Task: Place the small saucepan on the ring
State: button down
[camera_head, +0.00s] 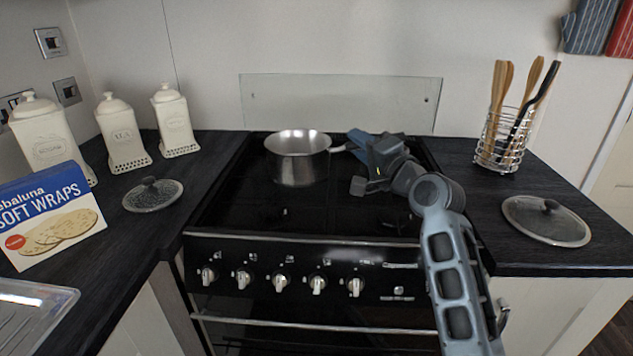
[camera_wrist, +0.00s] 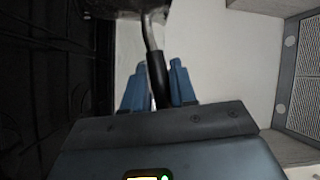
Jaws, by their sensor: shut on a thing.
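The small steel saucepan (camera_head: 297,158) is upright over the back left part of the black hob (camera_head: 340,212). Its handle points right. My gripper (camera_head: 356,142) is shut on the handle. In the wrist view the dark handle (camera_wrist: 154,64) runs between the two blue fingers of my gripper (camera_wrist: 158,84), with part of the pan (camera_wrist: 120,8) at the top edge. The rings are hard to make out on the dark hob, and the pan hides the spot beneath it. I cannot tell whether its base touches the hob.
A glass splashback (camera_head: 340,100) stands behind the hob. Glass lids lie on the left (camera_head: 152,194) and right (camera_head: 546,220) counters. Cream canisters (camera_head: 122,135) and a wraps box (camera_head: 45,222) stand left. A wire utensil holder (camera_head: 500,140) stands right. The front hob is clear.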

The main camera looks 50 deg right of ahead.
aim_at(328, 164)
jog(key=w+a+f, duration=0.2)
jog(key=w+a, duration=0.1)
jog(key=w+a+f+p, duration=0.1)
jog(key=w+f, duration=0.1)
jog(key=shift+w+a, duration=0.2)
jog(key=shift+a, duration=0.2)
jog(key=shift+f+b, duration=0.4)
jog(key=shift+f, duration=1.65)
jog(key=c, duration=0.9)
grip_release()
jog(key=shift+f, duration=0.2)
jog(key=shift+r, duration=0.1)
jog(key=b+v, duration=0.2)
jog(key=v, duration=1)
